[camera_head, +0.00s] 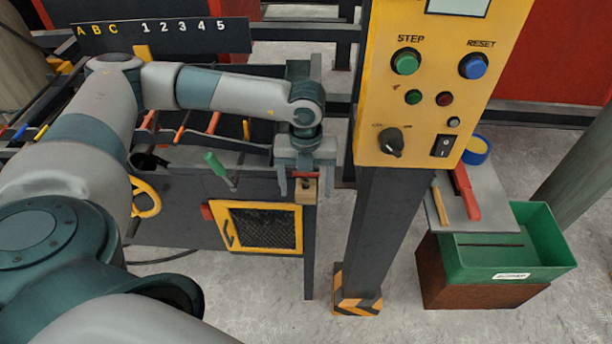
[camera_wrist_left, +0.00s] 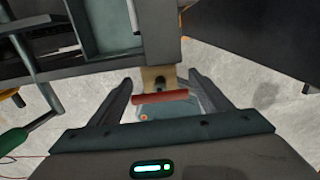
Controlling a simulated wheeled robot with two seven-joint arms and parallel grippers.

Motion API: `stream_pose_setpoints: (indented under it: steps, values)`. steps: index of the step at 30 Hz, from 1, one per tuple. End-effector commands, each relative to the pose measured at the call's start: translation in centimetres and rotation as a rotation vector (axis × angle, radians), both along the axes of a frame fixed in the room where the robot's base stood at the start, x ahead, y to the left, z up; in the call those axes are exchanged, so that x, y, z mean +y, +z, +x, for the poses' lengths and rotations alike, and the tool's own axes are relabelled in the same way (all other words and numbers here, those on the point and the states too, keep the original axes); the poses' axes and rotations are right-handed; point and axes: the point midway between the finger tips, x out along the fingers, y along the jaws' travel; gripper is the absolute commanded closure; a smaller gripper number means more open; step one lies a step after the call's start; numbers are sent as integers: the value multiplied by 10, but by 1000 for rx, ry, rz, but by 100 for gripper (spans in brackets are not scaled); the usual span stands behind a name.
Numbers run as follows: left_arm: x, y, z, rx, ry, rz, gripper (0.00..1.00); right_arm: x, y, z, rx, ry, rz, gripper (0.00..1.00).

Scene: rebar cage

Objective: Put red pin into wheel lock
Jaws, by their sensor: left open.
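My left gripper (camera_head: 304,189) points down at the right end of the dark machine bench and is open. A red pin (camera_head: 306,174) shows between its fingers, partly hidden by them. My right gripper is not in view.
A yellow control panel (camera_head: 425,95) on a dark post (camera_head: 385,230) stands close right of the gripper. A green-handled lever (camera_head: 216,165) rises left of it. A green bin (camera_head: 540,240) and a grey tool shelf (camera_head: 490,196) are at right. The floor between is clear.

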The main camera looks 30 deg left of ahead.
Motion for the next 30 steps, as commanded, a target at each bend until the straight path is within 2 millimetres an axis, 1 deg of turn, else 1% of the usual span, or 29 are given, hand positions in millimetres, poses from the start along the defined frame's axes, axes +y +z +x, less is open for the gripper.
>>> stream_pose_setpoints:
  steps: [11,12,14,15,18,26,30]
  values:
    - [0,0,0,0,0,0,28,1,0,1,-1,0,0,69]
    - [0,0,0,0,-1,0,31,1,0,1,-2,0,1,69]
    - [0,0,0,0,-1,0,45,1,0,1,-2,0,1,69]
    - [0,0,0,0,-1,0,54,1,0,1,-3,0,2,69]
    - [0,0,0,0,0,0,75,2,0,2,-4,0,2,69]
    - [0,1,0,0,0,0,75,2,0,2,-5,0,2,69]
    - [0,5,0,-1,0,-1,75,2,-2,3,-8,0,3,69]
